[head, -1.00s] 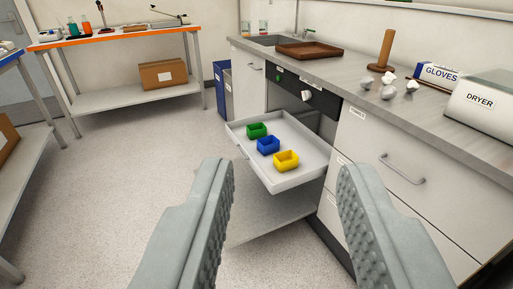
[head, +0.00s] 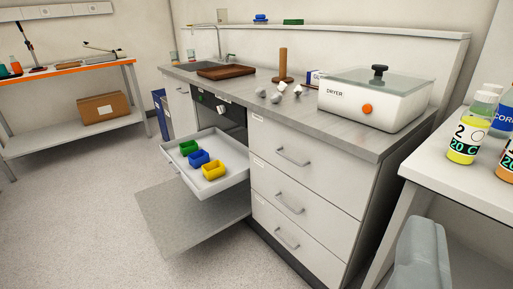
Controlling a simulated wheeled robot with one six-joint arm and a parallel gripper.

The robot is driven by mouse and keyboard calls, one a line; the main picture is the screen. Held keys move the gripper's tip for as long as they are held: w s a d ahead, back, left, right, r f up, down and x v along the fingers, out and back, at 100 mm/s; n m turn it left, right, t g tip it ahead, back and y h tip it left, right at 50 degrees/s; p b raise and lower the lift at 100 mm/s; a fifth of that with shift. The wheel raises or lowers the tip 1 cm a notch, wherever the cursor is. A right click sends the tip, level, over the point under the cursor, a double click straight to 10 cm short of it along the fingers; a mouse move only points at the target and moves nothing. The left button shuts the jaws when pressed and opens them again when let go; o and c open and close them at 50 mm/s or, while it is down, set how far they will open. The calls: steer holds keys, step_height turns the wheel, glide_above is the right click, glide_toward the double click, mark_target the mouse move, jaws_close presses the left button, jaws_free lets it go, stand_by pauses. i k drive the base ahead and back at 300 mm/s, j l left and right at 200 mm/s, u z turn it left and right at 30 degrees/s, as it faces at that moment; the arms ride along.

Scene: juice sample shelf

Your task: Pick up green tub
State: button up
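The green tub (head: 188,147) is a small open box at the far left end of the row in the pulled-out white drawer (head: 229,178). A blue tub (head: 199,159) and a yellow tub (head: 213,171) stand beside it in the same drawer. Only one grey finger of my gripper (head: 421,258) shows, at the lower right edge of the view. The other finger is out of view. The visible finger is well apart from the drawer and the tubs, and I cannot see what lies between the fingers.
The counter holds a dryer (head: 367,103), a brown tray (head: 226,71), a wooden post (head: 283,65) and several pale lumps. A white table (head: 470,178) with bottles (head: 467,140) stands at the right. A low grey panel (head: 190,211) juts out below the drawer. The floor at left is clear.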

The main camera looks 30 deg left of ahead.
mark_target(189, 148)
steer(key=i+j+z, duration=0.1)
steer(key=j+z, duration=0.25)
steer(key=j, duration=0.5)
steer(key=j+z, duration=0.3)
steer(key=j, duration=4.8)
